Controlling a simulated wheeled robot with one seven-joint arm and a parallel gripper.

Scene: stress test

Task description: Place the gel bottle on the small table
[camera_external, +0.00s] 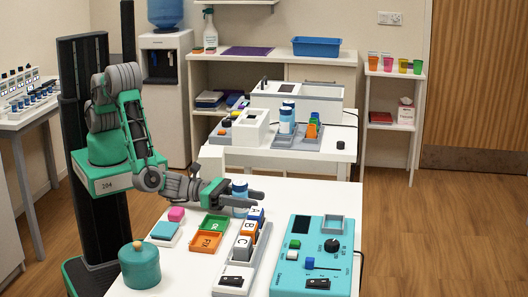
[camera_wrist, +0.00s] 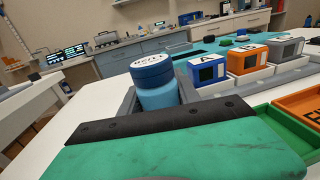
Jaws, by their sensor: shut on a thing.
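The gel bottle is light blue with a dark blue lettered cap and stands upright. In the wrist view the bottle (camera_wrist: 157,92) is between the grey fingers of my gripper (camera_wrist: 158,98), which is shut on it. In the external view the bottle (camera_external: 240,187) shows partly behind my gripper (camera_external: 247,196), over the far part of the near white table (camera_external: 180,270). I cannot tell whether its bottom touches that table. A white table (camera_external: 270,157) stands behind it, with similar blue bottles (camera_external: 287,118) in a grey holder. Which table is the small one is not clear.
A narrow shelf (camera_external: 391,103) with coloured cups stands at the back right.

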